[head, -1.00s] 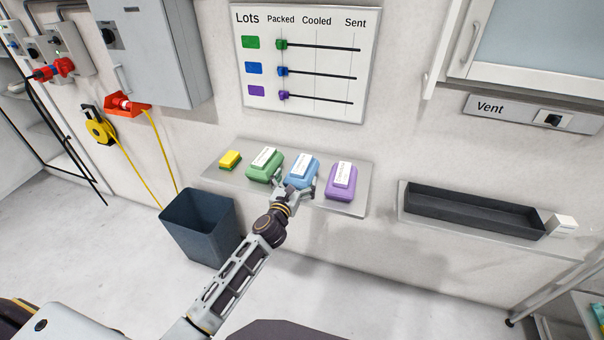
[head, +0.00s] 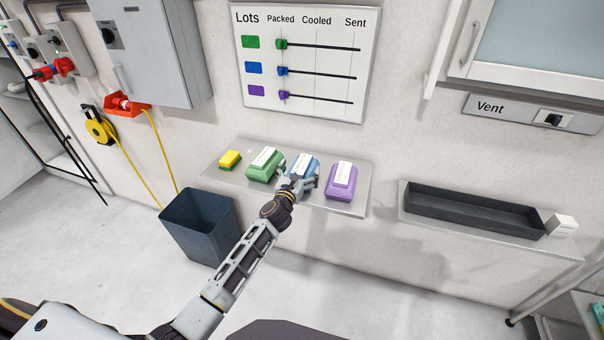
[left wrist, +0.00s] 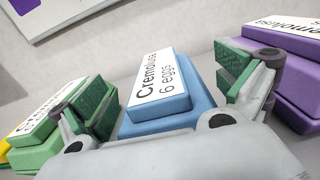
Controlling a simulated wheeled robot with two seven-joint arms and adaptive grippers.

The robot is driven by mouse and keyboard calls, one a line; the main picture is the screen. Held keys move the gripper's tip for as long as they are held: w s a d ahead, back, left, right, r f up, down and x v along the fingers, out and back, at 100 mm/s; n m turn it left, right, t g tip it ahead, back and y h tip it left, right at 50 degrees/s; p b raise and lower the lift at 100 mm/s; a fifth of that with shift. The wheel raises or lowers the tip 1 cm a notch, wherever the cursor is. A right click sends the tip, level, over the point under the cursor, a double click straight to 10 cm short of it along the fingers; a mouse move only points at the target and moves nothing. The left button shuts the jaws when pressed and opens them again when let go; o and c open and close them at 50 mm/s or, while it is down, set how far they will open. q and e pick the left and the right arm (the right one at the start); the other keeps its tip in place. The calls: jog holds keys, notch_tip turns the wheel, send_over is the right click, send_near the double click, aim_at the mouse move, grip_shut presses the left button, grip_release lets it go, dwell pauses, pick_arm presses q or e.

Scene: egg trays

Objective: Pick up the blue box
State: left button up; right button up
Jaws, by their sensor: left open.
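The blue box (head: 306,163) stands on a wall shelf between a green box (head: 265,164) and a purple box (head: 341,182). It has a white label reading "6 eggs" in the left wrist view (left wrist: 170,112). My left gripper (head: 297,180) is at the blue box and hides its lower front in the head view. In the left wrist view its open fingers (left wrist: 168,95) stand on either side of the blue box. I see a gap at the right finger; contact on the left is unclear. My right gripper is not in view.
A yellow sponge-like block (head: 230,159) lies at the left end of the shelf (head: 352,206). The green and purple boxes stand close beside the fingers. A dark bin (head: 200,228) is on the floor below. A black tray (head: 470,212) sits on another shelf at right.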

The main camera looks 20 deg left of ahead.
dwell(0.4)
pick_arm(q)
jog(key=c, duration=1.4)
